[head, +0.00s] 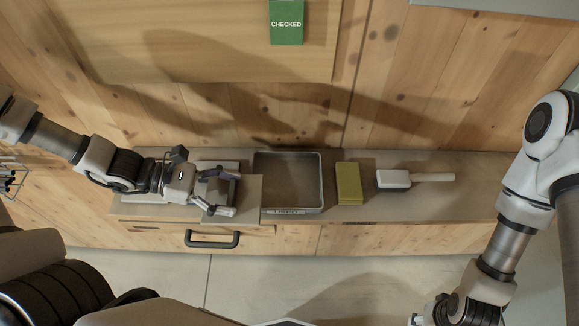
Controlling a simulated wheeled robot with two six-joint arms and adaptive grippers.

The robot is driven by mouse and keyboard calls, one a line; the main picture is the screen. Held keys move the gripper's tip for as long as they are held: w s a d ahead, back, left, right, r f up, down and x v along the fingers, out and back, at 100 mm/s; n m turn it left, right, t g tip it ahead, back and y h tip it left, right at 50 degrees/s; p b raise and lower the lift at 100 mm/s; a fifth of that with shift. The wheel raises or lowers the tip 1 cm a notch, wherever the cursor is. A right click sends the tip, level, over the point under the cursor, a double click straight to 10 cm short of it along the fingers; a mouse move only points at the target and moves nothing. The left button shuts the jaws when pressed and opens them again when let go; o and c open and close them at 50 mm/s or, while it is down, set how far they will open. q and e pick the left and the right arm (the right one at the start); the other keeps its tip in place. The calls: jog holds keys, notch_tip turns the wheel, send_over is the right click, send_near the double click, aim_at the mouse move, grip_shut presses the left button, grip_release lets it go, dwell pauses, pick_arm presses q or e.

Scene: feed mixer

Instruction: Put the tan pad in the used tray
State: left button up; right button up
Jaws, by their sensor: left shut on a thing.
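My left gripper (219,193) is over the left part of the counter, left of the used tray. Its two fingers are apart, shut on a tan piece between them that looks like the tan pad (213,189). The pad is mostly hidden by the fingers and blends with the tan surface below. The used tray (287,211) is a grey metal tray with a label on its front rim. It looks empty. My right arm comes down at the right; its gripper (416,319) is partly cut off at the bottom edge, so its jaws cannot be read.
An olive-yellow block (349,183) stands just right of the tray. A white-headed brush (394,180) with a wooden handle lies further right. A dark drawer handle (212,240) is on the front below. A green CHECKED sign (286,23) hangs above. The counter's right end is clear.

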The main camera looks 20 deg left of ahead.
aim_at(236, 187)
pick_arm(q)
jog(key=w+d, duration=0.1)
jog(key=w+d+f+b, duration=0.1)
jog(key=shift+w+d, duration=0.1)
jog(key=shift+d, duration=0.3)
jog(key=w+d, duration=0.2)
jog(key=w+d+p, duration=0.1)
jog(key=w+d, duration=0.1)
jog(key=w, duration=0.1)
jog(key=w+d, duration=0.2)
jog(key=w, duration=0.1)
jog(key=shift+d+f+p, duration=0.1)
jog(key=shift+p, duration=0.2)
notch_tip(236, 187, down, 3)
jog(key=shift+w+f+p, duration=0.1)
jog(key=shift+f+p, duration=0.05)
jog(key=shift+p, duration=0.7)
jog(key=shift+w+f, duration=0.1)
jog(key=shift+f, duration=0.15)
jog(key=shift+f+b, duration=0.15)
jog(key=shift+b, duration=0.2)
jog(key=o, duration=1.1)
pick_arm(e)
jog(key=shift+f, duration=0.15)
